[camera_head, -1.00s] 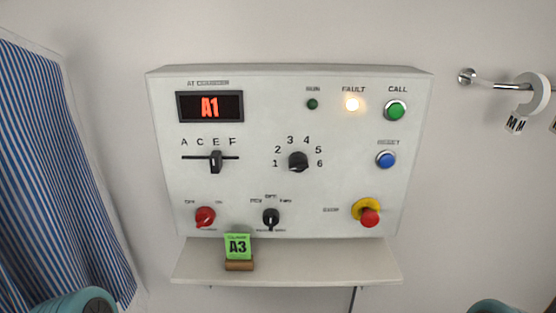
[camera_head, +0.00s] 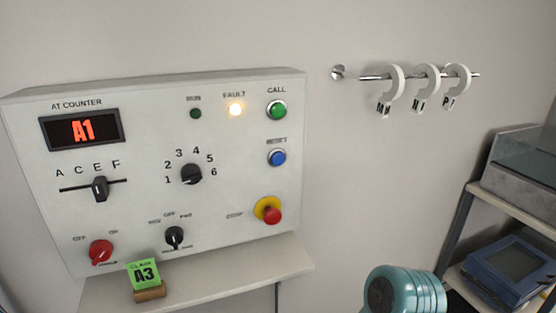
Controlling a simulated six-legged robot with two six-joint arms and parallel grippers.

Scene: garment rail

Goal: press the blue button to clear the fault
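The blue button (camera_head: 277,158), under a small label that reads RESET, sits on the right side of the white control panel (camera_head: 140,205). It is below the green CALL button (camera_head: 276,110) and above the red stop knob (camera_head: 271,214) with its yellow collar. The FAULT lamp (camera_head: 236,109) glows warm white. The RUN lamp (camera_head: 195,113) is dark green. The display (camera_head: 82,129) reads A1. A teal rounded part of my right arm shows at the bottom, right of the panel and apart from it. Neither gripper's fingers are in view.
A shelf (camera_head: 220,278) under the panel carries a green A3 card (camera_head: 143,274) in a wooden holder. A wall rail (camera_head: 370,77) at upper right holds white ring tags. A rack (camera_head: 462,225) with a blue device (camera_head: 505,268) stands at far right. The wall between is bare.

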